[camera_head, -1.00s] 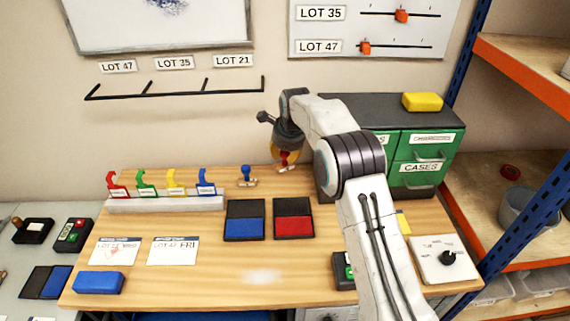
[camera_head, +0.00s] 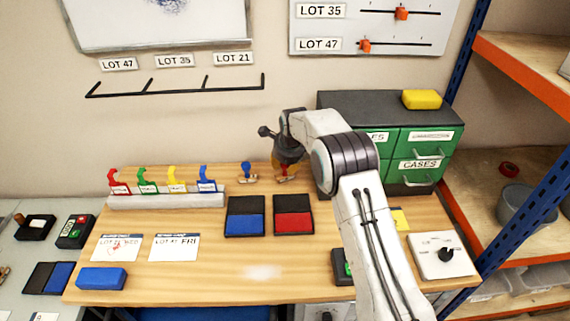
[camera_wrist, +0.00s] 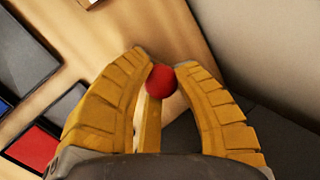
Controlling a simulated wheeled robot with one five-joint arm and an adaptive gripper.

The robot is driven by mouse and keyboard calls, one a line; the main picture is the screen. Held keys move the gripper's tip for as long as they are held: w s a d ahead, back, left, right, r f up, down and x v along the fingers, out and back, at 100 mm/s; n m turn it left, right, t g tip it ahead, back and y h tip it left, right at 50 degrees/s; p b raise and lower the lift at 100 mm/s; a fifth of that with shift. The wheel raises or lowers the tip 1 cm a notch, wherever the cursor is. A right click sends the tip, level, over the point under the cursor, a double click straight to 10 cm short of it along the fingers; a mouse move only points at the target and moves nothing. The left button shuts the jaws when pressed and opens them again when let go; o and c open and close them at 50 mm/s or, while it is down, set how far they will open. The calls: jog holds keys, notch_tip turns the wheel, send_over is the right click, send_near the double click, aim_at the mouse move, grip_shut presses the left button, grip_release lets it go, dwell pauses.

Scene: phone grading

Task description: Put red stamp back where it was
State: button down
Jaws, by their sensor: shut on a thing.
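The red stamp (camera_wrist: 161,80) shows its round red knob between the two yellow fingers of my gripper (camera_wrist: 160,72) in the wrist view. The fingers are shut on it. In the head view my gripper (camera_head: 287,168) is low over the back of the wooden table, right of the blue stamp (camera_head: 247,171). The red stamp's base (camera_head: 284,179) shows just under the fingers, at or very near the table top; I cannot tell whether it touches. The red ink pad (camera_head: 293,223) lies open in front of it, beside the blue ink pad (camera_head: 245,223).
A green drawer cabinet (camera_head: 417,143) stands close to the right of my gripper. A rack (camera_head: 165,200) with red, green, yellow and blue pieces is at the left. Two cards (camera_head: 117,247), a blue block (camera_head: 102,279) and a white dial box (camera_head: 440,256) lie nearer the front.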

aim_at(286, 166)
jog(key=shift+f, duration=0.25)
jog(key=c, duration=1.1)
grip_release()
jog(key=shift+r, duration=0.1)
jog(key=shift+o, duration=0.2)
jog(key=shift+r, duration=0.2)
jog(key=b+v, duration=0.1)
jog(key=v, duration=0.1)
jog(key=shift+s+r, duration=0.15)
jog(key=shift+r, duration=0.1)
jog(key=shift+s+d+r+b, duration=0.15)
jog(key=shift+r+b, duration=0.1)
jog(key=shift+b, duration=0.5)
jog(key=b+v, duration=0.5)
jog(key=v, duration=0.3)
jog(key=shift+s+r, duration=0.2)
jog(key=shift+r, duration=0.2)
